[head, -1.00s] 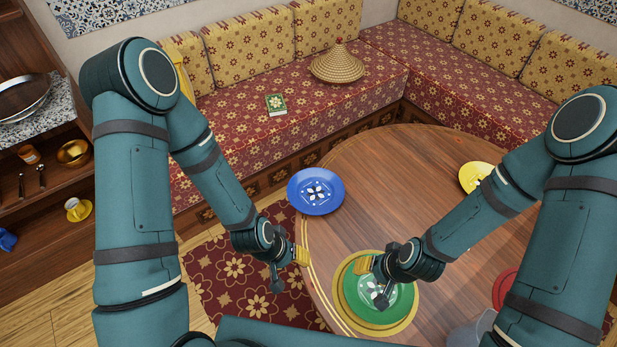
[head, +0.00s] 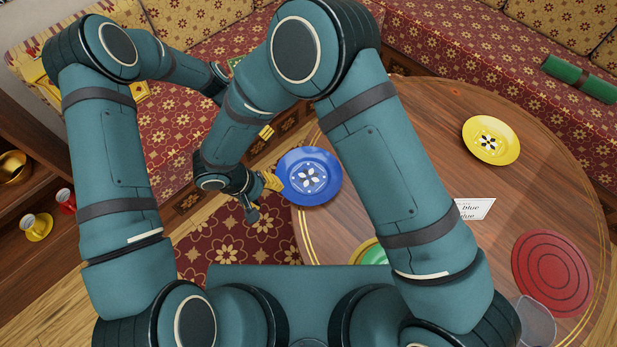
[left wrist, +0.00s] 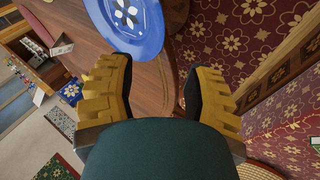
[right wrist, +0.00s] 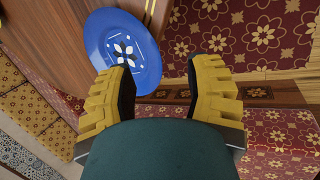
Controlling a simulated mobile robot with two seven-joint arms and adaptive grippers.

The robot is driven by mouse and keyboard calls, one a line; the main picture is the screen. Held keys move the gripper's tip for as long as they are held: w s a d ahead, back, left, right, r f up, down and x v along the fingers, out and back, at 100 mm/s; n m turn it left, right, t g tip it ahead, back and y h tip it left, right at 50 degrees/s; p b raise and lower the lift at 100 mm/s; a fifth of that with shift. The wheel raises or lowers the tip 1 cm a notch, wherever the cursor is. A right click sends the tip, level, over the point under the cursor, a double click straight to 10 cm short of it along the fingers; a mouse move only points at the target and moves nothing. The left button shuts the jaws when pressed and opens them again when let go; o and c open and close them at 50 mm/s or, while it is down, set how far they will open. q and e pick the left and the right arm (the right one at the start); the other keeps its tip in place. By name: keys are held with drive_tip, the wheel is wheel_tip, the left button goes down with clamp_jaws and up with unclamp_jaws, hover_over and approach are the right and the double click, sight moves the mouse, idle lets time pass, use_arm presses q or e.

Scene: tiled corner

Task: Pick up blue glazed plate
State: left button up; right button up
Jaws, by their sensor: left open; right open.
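The blue glazed plate (head: 309,177), with a white flower pattern, lies at the table's left edge and overhangs it. My right gripper (head: 271,182) is open and empty beside the plate's left rim. In the right wrist view the plate (right wrist: 122,50) is up and left, by the left finger; no plate is between the fingers (right wrist: 165,85). My left gripper (head: 267,132) is open, higher and mostly hidden behind my right arm. In the left wrist view the plate (left wrist: 128,18) is ahead, beyond the open fingers (left wrist: 155,85).
A green plate (head: 373,254) is mostly hidden by my right arm. The patterned bench stands behind; my arms cross closely at left.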

sight(291, 155)
use_arm(q)
drive_tip(key=shift+w+a+r+m+h, duration=0.2)
drive_tip(key=shift+w+r+m+h, duration=0.1)
drive_tip(key=shift+w+r+m, duration=0.35)
use_arm(e)
drive_tip(key=shift+w+a+r+t+h, duration=0.15)
drive_tip(key=shift+w+a+r+t, duration=0.15)
drive_tip(key=shift+a+t, duration=0.25)
drive_tip(key=shift+w+a+r+t+h, duration=0.15)
drive_tip(key=shift+w+a+r+t, duration=0.15)
drive_tip(key=shift+a+t, duration=0.2)
use_arm(q)
drive_tip(key=shift+f, duration=0.1)
drive_tip(key=x, duration=1.3)
drive_tip(key=shift+s+d+f, duration=0.15)
drive_tip(key=shift+s+f, duration=0.1)
drive_tip(key=shift+f, duration=0.1)
use_arm(e)
drive_tip(key=x, duration=1.4)
drive_tip(key=shift+s, duration=0.1)
drive_tip(key=shift+r, duration=0.1)
use_arm(q)
clamp_jaws()
use_arm(e)
clamp_jaws()
